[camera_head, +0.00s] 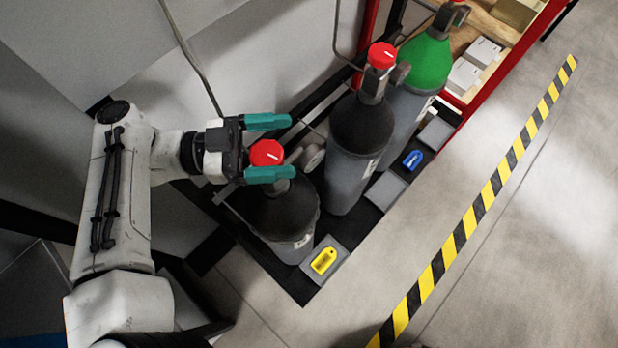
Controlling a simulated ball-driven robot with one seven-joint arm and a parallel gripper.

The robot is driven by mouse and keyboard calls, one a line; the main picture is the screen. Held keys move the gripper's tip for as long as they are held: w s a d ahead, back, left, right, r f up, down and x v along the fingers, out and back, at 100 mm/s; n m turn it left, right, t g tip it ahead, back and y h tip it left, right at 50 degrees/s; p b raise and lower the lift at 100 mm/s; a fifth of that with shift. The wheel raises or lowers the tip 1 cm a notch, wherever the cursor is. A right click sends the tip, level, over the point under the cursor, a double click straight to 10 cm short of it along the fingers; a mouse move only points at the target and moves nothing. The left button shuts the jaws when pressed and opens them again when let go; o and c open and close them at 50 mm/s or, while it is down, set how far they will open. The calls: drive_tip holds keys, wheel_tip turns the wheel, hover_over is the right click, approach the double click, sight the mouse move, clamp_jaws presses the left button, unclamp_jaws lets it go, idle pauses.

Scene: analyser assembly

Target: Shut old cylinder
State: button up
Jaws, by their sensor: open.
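My gripper (268,149) has teal fingers and is open. Its two fingers lie on either side of the red valve knob (266,153) on top of the nearest gas cylinder (282,212), which has a dark shoulder and grey body. Whether the fingers touch the knob I cannot tell. A second dark-shouldered cylinder (357,137) with a red knob (382,55) stands behind it. A green-shouldered cylinder (425,62) stands farther back. Which of them is the old one is not marked in a way I can read.
The cylinders stand on a black base against a grey wall. A yellow tag (323,261) and a blue tag (412,160) lie on grey plates along its front. A red-edged shelf (500,50) stands at the back. The floor right of the base is clear up to a striped line (478,212).

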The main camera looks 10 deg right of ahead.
drive_tip(key=s+d+r+p, duration=0.1)
drive_tip(key=s+d+r, duration=0.2)
drive_tip(key=s+r, duration=0.6)
drive_tip(key=s, duration=0.4)
drive_tip(key=shift+s+d+r+p, duration=0.25)
drive_tip(key=shift+d+r+p, duration=0.05)
drive_tip(key=shift+r, duration=0.1)
